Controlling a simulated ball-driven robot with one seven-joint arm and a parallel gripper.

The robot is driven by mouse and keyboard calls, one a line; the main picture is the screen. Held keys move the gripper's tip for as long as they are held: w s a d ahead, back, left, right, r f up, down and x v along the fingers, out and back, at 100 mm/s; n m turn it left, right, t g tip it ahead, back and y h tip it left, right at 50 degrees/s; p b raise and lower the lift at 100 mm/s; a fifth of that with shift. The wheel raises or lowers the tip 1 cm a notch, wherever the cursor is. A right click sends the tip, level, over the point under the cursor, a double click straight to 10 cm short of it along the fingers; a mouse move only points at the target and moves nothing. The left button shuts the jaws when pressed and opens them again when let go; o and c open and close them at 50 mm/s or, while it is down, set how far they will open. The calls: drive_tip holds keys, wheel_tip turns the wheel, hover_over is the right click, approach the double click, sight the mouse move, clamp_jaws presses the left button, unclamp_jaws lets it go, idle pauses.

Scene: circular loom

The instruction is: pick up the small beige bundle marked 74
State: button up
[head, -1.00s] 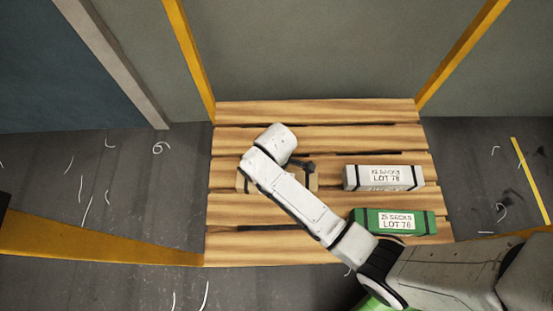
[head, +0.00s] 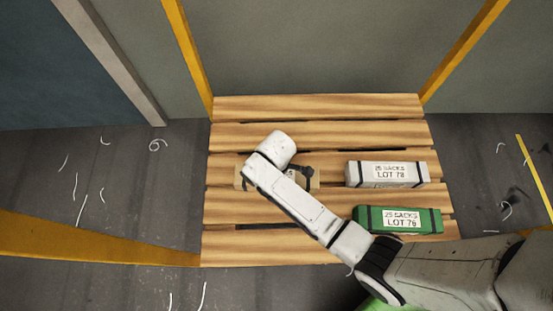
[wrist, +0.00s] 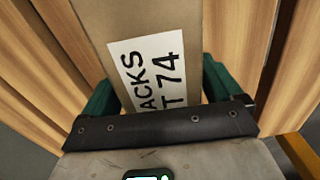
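The beige bundle marked 74 (head: 240,178) lies on the wooden pallet (head: 320,107), left of the other two bundles. It has dark straps, and my arm hides its middle in the head view. In the wrist view its white label reads 74 on the beige top (wrist: 189,18). My gripper (wrist: 158,85) is directly at it, with green fingers set wide on either side of the bundle. The fingers look close to its sides, but I cannot tell whether they press on it. The bundle shows no clear lift off the slats.
A light grey bundle marked LOT 78 (head: 358,174) and a green bundle marked LOT 76 (head: 430,221) lie on the pallet to the right. Yellow posts (head: 190,55) stand around the pallet, with a grey wall behind. The back slats are clear.

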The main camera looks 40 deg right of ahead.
drive_tip(key=c, duration=1)
drive_tip(key=shift+c, duration=0.7)
drive_tip(key=shift+r, duration=0.1)
